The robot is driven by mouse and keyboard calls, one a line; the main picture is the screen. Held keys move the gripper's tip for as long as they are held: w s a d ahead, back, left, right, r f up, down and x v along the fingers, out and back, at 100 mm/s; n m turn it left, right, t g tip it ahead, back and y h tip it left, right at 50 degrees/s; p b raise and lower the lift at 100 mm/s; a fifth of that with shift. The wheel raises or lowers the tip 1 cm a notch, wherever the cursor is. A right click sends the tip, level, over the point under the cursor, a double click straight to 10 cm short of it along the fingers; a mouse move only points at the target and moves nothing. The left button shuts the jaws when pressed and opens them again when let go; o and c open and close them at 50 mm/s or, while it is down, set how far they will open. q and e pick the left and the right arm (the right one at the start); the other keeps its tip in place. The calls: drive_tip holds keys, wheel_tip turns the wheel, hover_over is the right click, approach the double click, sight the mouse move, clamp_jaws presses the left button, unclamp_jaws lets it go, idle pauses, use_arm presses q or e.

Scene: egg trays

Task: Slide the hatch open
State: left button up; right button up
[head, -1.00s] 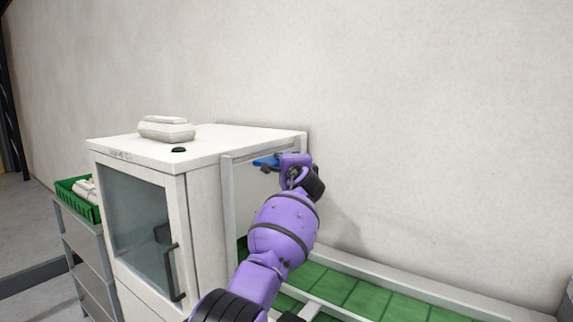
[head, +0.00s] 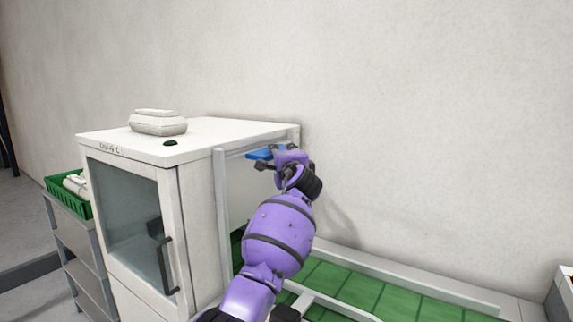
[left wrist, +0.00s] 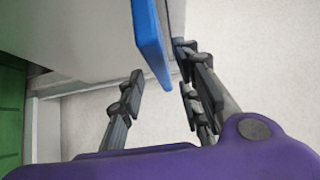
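The hatch (head: 238,195) is a pale panel in a grey frame on the right side of the white cabinet. A flat blue handle (head: 260,154) sticks out near its top, and it also shows in the left wrist view (left wrist: 152,48). My left gripper (head: 270,165) is at the handle, partly hidden by its own purple wrist. In the left wrist view its dark fingers (left wrist: 162,88) are spread, with the blue handle's end reaching into the gap between them. Contact cannot be told. My right gripper is not in view.
The white cabinet (head: 200,142) has a glass front door with a dark handle (head: 165,265). A pale egg carton (head: 158,122) and a dark green button (head: 170,143) are on top. A green crate (head: 82,204) stands left. A green-floored conveyor (head: 360,293) runs right, along the wall.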

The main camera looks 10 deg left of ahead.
use_arm(q)
drive_tip(key=v, duration=0.8)
drive_tip(key=shift+s, duration=0.2)
drive_tip(key=shift+d, duration=0.1)
